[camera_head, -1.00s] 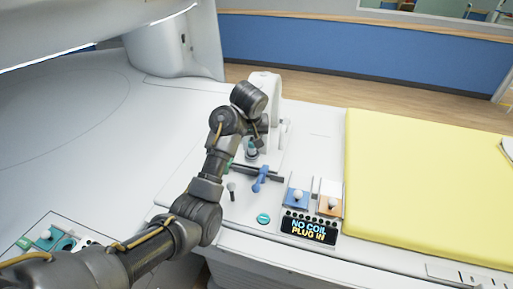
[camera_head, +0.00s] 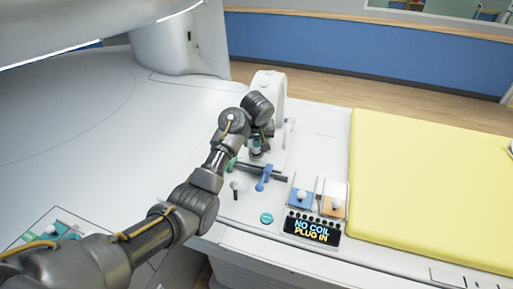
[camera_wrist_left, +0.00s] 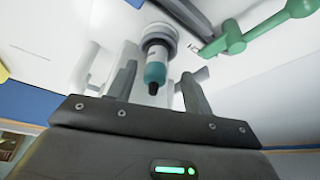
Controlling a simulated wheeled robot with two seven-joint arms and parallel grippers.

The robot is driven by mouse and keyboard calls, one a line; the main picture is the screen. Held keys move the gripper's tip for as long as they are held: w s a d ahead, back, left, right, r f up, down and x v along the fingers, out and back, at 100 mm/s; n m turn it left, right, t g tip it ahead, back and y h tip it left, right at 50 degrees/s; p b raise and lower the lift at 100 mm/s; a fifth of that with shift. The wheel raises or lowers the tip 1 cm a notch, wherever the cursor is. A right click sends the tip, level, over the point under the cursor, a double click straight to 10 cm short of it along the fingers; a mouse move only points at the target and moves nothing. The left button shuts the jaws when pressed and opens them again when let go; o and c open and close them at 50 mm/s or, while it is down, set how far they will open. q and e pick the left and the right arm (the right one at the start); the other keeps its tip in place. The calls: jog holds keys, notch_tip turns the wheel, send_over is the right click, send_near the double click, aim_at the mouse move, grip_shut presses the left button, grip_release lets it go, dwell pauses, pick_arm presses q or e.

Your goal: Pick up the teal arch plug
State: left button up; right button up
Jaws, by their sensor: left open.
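The teal arch plug (camera_wrist_left: 155,72) has a teal body with a dark tip and sits in a round grey-white collar in the left wrist view. In the head view the plug (camera_head: 255,149) is small and partly hidden below my left gripper (camera_head: 262,137), in front of the white arch (camera_head: 269,88). My left gripper (camera_wrist_left: 160,82) is open, with one finger on each side of the plug in the wrist view. I see no clear contact between fingers and plug. My right gripper is not in view.
A green handle (camera_wrist_left: 255,30) and a blue handle (camera_head: 264,178) are close by on a dark bar. A display (camera_head: 312,229) reads "NO COIL PLUG IN". Blue and orange blocks (camera_head: 333,203) with white knobs stand behind it. A yellow pad (camera_head: 430,190) covers the right.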

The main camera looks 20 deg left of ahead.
aim_at(257, 143)
pick_arm(q)
jog(key=x, duration=0.3)
jog(key=shift+w+f+p, duration=0.1)
jog(key=shift+w+p, duration=0.2)
jog(key=shift+w, duration=0.2)
jog(key=shift+w+f, duration=0.15)
jog(key=shift+f, duration=0.25)
jog(key=c, duration=1.1)
grip_shut()
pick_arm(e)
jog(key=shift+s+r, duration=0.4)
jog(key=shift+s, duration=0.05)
pick_arm(q)
jog(key=shift+r, duration=0.15)
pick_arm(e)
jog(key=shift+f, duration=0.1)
